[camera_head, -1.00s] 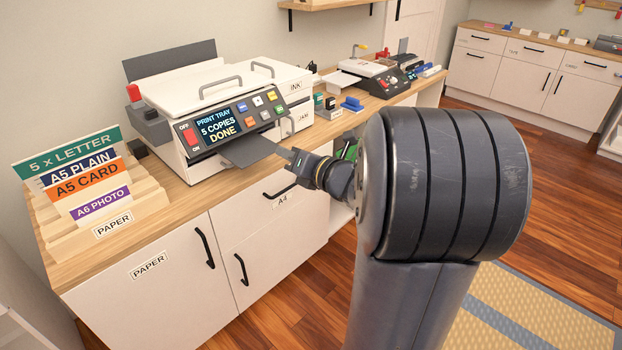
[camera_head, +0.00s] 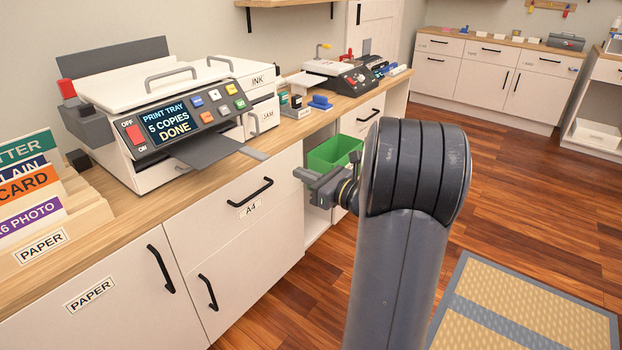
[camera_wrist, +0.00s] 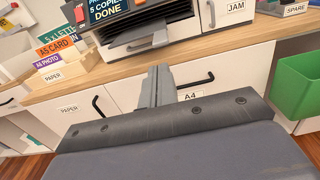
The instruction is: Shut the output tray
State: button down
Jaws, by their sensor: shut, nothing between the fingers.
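The printer (camera_head: 165,110) stands on the wooden counter, its screen reading "PRINT TRAY 5 COPIES DONE". Its dark output tray (camera_head: 204,149) sticks out from the front below the control panel, with a light grey tab (camera_head: 252,153) at its outer end. In the wrist view the printer's open front slot (camera_wrist: 150,32) shows at the top. My gripper (camera_head: 304,174) is shut and empty, in front of the counter, to the right of the tray and apart from it. In the wrist view my shut fingers (camera_wrist: 158,85) point toward the counter front.
The counter front has an A4 drawer (camera_head: 245,195) with a black handle. A green bin (camera_head: 333,152) sits in an open bay beyond my gripper. Paper stands (camera_head: 50,225) are on the near left counter. Wooden floor (camera_head: 530,190) is clear at right.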

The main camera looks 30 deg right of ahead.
send_near(234, 144)
jog(key=v, duration=0.5)
jog(key=shift+s+d+f, duration=0.1)
jog(key=shift+f, duration=0.05)
jog(key=b+x, duration=0.5)
jog(key=x, duration=0.9)
jog(key=shift+f+b, duration=0.1)
jog(key=shift+b, duration=0.3)
jog(key=shift+w, duration=0.35)
jog(key=shift+w+a+r, duration=0.1)
jog(key=shift+a+r, duration=0.1)
jog(key=shift+r, duration=0.05)
